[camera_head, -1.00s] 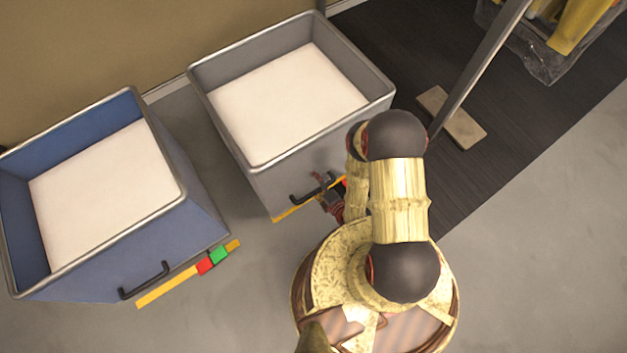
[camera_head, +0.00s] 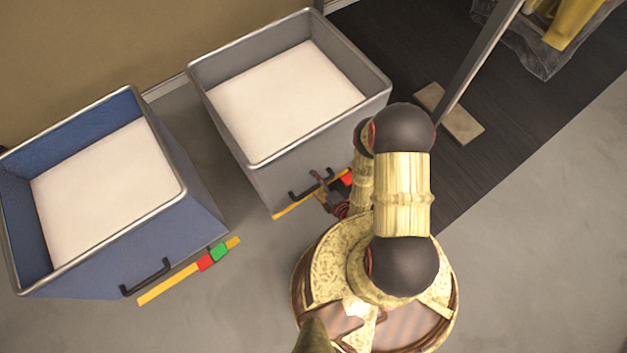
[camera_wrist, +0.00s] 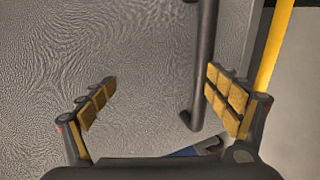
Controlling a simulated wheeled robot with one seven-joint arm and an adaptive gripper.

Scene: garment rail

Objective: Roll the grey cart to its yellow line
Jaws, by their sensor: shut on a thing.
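The grey cart (camera_head: 268,190) stands against the back wall, a white surface filling its inside. Its dark handle (camera_head: 296,195) is on the front face and shows as an upright bar in the wrist view (camera_wrist: 204,65). A yellow line (camera_head: 291,208) with a red piece (camera_head: 346,179) runs along the floor at the cart's front bottom edge; my arm hides part of it. My gripper (camera_head: 325,190) is at the right part of the handle and shut on it. In the wrist view the handle lies beside the right finger.
A blue cart (camera_head: 120,262) stands at left, with its own yellow line (camera_head: 165,286) bearing red and green pieces in front. At right are a rail post (camera_head: 480,60) on a wooden foot (camera_head: 455,118) and hanging yellow garments (camera_head: 570,25). Grey floor at right is open.

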